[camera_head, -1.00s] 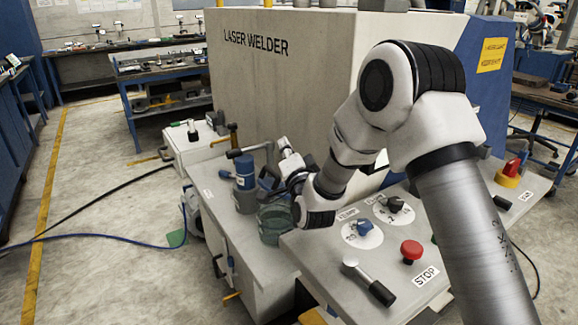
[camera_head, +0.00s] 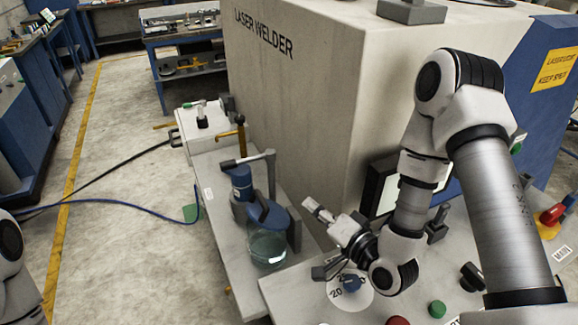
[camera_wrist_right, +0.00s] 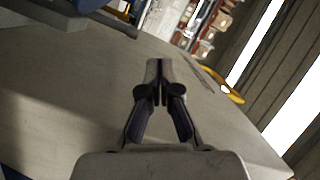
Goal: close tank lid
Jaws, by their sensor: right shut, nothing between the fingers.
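The glass tank (camera_head: 268,247) stands on the grey bench left of the control panel. Its blue lid (camera_head: 270,212) appears to lie over the tank's mouth; whether it sits fully flush I cannot tell. My right gripper (camera_head: 314,206) is to the right of the tank, apart from the lid, pointing up and left. It is shut and empty; the closed fingers also show in the right wrist view (camera_wrist_right: 160,85). Only a piece of my left arm shows at the lower left edge; its gripper is out of view.
A blue cylinder (camera_head: 241,182) with a grey pipe stands behind the tank. The laser welder (camera_head: 300,100) rises behind the bench.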

